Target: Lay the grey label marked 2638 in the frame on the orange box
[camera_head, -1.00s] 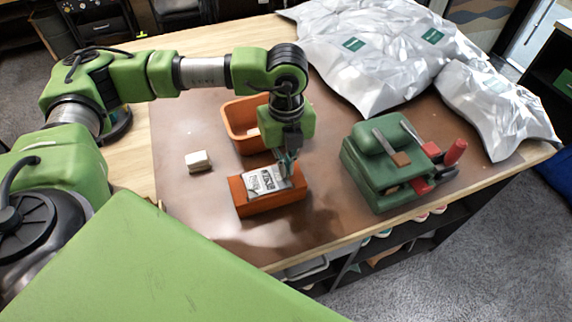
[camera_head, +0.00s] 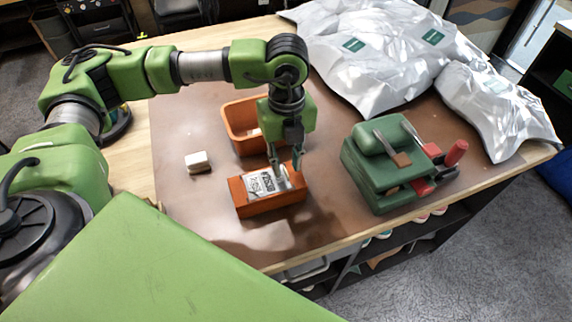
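The orange box (camera_head: 272,207) sits on the brown mat near the table's front edge. The grey label (camera_head: 262,184) with dark print lies on the box's top, apparently flat within the frame there; the print is too small to read for certain. My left gripper (camera_head: 285,172) points down over the right part of the box top. Its two fingers stand apart, with the label's right end below and between them. Whether a fingertip still touches the label cannot be told. My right gripper is not in view.
An orange bin (camera_head: 240,125) stands just behind the box. A small white block (camera_head: 198,162) lies to the left. A green tool holder (camera_head: 385,170) with red-handled tools stands to the right. Silver bags (camera_head: 375,50) fill the back right. The mat's front left is clear.

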